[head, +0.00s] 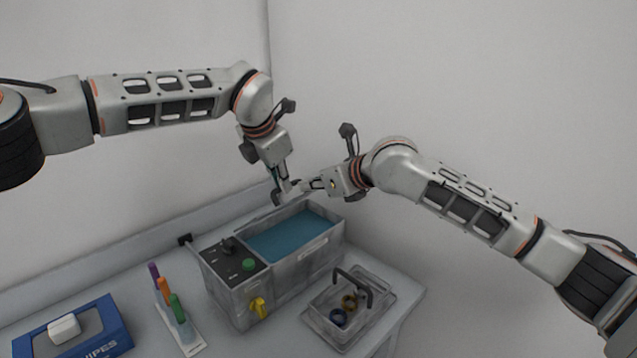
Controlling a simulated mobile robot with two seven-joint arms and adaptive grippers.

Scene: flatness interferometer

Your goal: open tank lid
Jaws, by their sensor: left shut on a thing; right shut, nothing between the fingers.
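The grey tank (300,262) stands on the bench with its top open, and blue liquid (293,236) shows inside. The tank lid (262,214) appears as a thin, nearly edge-on strip raised along the tank's back edge. My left gripper (284,194) points down at the back of the tank and is shut on the lid; the exact contact is small and partly hidden. My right gripper (308,185) is shut and empty, pointing left above the tank's back right, close beside the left gripper.
A control panel (236,262) with a green knob and a yellow tap (259,307) are on the tank's left end. A basket (332,312) with rings sits in a tray at front right.

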